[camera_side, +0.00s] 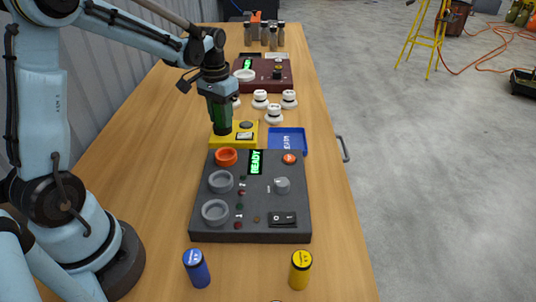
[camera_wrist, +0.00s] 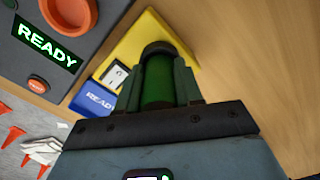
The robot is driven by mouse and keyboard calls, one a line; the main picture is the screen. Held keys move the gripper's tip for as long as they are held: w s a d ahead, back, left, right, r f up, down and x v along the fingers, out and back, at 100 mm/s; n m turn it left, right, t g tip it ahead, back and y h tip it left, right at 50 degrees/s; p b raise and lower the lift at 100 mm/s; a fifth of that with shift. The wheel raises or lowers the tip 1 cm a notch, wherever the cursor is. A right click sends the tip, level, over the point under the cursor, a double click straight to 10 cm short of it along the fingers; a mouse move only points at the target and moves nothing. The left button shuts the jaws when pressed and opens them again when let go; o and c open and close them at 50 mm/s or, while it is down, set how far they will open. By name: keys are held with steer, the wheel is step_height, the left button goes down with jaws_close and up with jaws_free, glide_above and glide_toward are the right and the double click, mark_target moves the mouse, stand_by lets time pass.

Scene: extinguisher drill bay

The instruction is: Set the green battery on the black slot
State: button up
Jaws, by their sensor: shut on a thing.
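My gripper (camera_side: 220,112) is shut on the green battery (camera_side: 215,122), which it holds upright, pointing down. In the wrist view the battery (camera_wrist: 158,82) shows between my two fingers. Its lower end is at the yellow box (camera_side: 247,141), on the box's left side in the side view. A dark round rim (camera_wrist: 158,47) shows at the battery's far end in the wrist view, over the yellow box. It looks like the black slot, but I cannot tell whether the battery is inside it or just above it.
A dark grey console (camera_side: 260,207) with an orange ring (camera_side: 226,157), grey rings and a green READY display (camera_side: 256,161) stands in front. A blue tray (camera_side: 303,141) is to the right. White knobs (camera_side: 274,114) stand behind. Blue (camera_side: 196,270) and yellow (camera_side: 301,270) batteries stand near.

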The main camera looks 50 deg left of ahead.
steer(key=shift+r, duration=0.7)
steer(key=shift+f, duration=0.8)
stand_by(0.7)
steer(key=shift+r, duration=0.45)
steer(key=shift+r, duration=0.3)
steer(key=shift+f, duration=0.75)
stand_by(1.0)
steer(key=o, duration=0.8)
steer(key=shift+o, duration=0.2)
